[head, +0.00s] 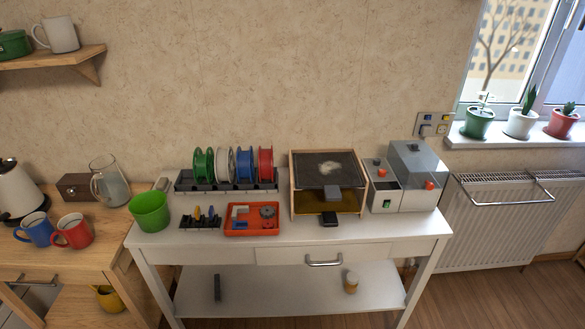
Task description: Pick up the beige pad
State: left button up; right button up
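I cannot pick out a beige pad with certainty. A small pale beige-grey piece (161,184) stands behind the green cup on the white table (215,246), too small to identify. A cream patch (328,167) lies on the dark top of the wood-framed device (301,188), and I cannot tell whether it is a separate thing. Neither of my grippers is in view.
The table holds a green cup (150,211), a rack of spools (236,187), an orange tray (252,233) and a grey-white machine (386,190). Mugs (73,231) stand on the wooden counter at left. The table's front strip is clear. A radiator (500,225) is at right.

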aim_at(163, 185)
jog(key=i+j+z, duration=0.35)
jog(key=j, duration=0.35)
jog(key=i+j+z, duration=0.2)
jog(key=i+j, duration=0.1)
jog(key=j, duration=0.1)
